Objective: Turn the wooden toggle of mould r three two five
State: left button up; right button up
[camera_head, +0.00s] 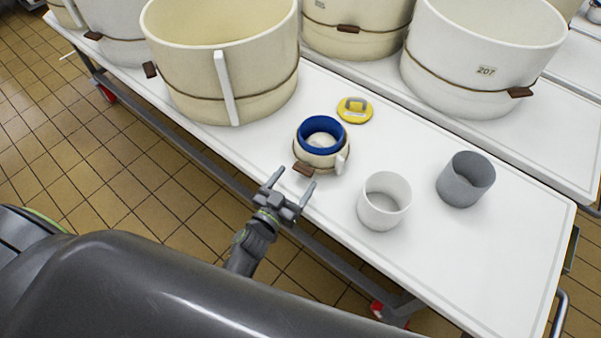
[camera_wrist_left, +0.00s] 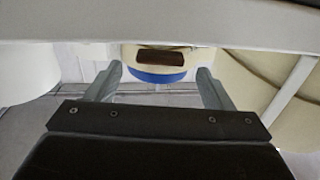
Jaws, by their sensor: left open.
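A small cream mould (camera_head: 323,162) with a blue ring insert (camera_head: 320,132) stands near the table's front edge. I see no number on it. Its brown wooden toggle (camera_head: 303,169) sits low on its front-left side, on a thin dark band. My left gripper (camera_head: 297,177) is open and empty, just in front of the toggle, one finger to each side, apart from it. In the left wrist view the toggle (camera_wrist_left: 160,58) shows between the open fingers, with the blue insert (camera_wrist_left: 155,78) below it. My right gripper is not in view.
A white cup (camera_head: 383,203) and a grey cup (camera_head: 466,180) stand to the right. A yellow round object (camera_head: 355,109) lies behind. Large cream moulds (camera_head: 220,60) and a white mould marked 207 (camera_head: 475,60) stand around. The table's right end is clear.

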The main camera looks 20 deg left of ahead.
aim_at(301, 172)
pick_arm(q)
jog(key=shift+x, duration=1.8)
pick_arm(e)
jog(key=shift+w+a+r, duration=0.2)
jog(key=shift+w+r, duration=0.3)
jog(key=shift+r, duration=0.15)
pick_arm(q)
jog(key=c, duration=1)
jog(key=shift+m, duration=1.4)
jog(key=o, duration=0.9)
jog(key=shift+o, duration=0.5)
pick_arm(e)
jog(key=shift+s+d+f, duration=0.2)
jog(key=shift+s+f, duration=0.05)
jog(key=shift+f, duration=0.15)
